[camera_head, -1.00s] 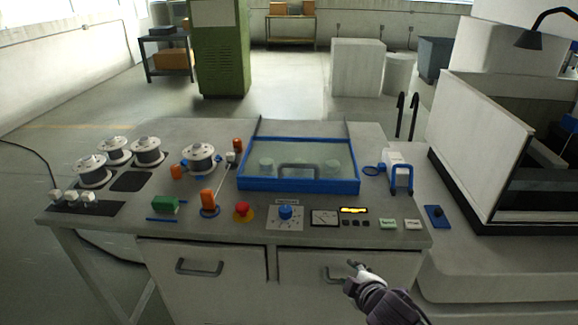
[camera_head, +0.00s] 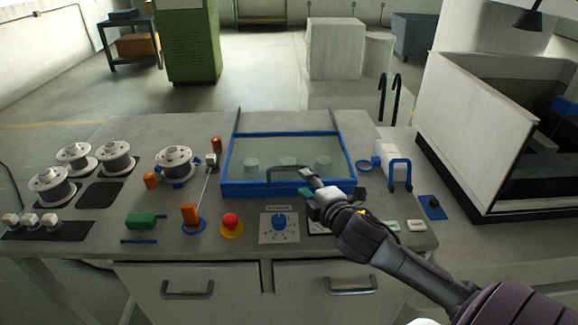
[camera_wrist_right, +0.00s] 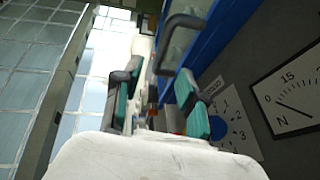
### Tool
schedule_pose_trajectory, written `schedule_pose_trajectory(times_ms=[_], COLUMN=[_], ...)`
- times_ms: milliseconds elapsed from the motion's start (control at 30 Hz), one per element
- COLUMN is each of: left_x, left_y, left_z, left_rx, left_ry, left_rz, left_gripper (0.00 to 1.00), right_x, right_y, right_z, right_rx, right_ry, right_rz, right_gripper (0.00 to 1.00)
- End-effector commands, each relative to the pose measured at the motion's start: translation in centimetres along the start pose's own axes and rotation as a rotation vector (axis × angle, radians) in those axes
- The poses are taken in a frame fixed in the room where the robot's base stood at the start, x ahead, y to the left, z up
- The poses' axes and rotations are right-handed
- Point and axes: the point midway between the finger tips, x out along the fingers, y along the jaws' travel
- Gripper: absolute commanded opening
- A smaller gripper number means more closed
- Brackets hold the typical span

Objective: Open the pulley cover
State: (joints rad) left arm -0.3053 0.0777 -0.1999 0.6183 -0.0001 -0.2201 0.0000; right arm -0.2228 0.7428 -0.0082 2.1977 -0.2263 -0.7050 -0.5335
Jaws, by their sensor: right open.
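The pulley cover (camera_head: 337,188) is a clear panel in a blue frame, lying closed on the console top, with round pale pulleys visible beneath it. Its dark grey bar handle (camera_head: 285,167) is on the front part. My right gripper (camera_head: 311,186) is open at the cover's front edge, near the right end of the handle. In the right wrist view the open fingers (camera_wrist_right: 158,98) have teal pads, and the handle (camera_wrist_right: 183,20) and blue frame (camera_wrist_right: 212,42) lie just ahead of them. I cannot tell whether a finger touches the handle. My left gripper is out of view.
A red stop button (camera_head: 231,222), a blue knob (camera_head: 279,221) and a gauge (camera_wrist_right: 296,98) are along the console front. Wire spools (camera_head: 115,158) stand left. A blue clamp-like handle (camera_head: 400,172) and white tank (camera_head: 470,130) are right.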

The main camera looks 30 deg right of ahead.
Motion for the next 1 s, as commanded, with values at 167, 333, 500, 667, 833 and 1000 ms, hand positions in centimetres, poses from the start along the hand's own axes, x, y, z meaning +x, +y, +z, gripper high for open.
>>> schedule_pose_trajectory(times_ms=[167,333,500,667,833,1000], left_x=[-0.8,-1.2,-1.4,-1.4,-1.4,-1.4], left_y=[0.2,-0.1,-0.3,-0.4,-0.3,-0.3], left_z=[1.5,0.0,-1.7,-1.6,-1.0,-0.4], left_rx=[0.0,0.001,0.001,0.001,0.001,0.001], left_ry=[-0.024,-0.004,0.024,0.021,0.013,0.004], left_rz=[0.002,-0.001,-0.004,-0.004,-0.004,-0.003], left_gripper=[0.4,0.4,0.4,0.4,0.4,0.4], right_x=[3.9,7.0,8.8,9.4,9.4,9.4], right_y=[0.3,0.2,0.1,0.0,-0.1,-0.1], right_z=[0.0,0.0,0.0,0.0,0.0,0.0], right_rx=[0.001,0.002,0.002,0.002,0.001,0.001], right_ry=[-0.003,-0.002,-0.001,0.0,0.0,0.0], right_rz=[0.002,0.001,0.0,-0.001,-0.001,-0.001], right_gripper=[0.41,0.41,0.41,0.41,0.41,0.23])
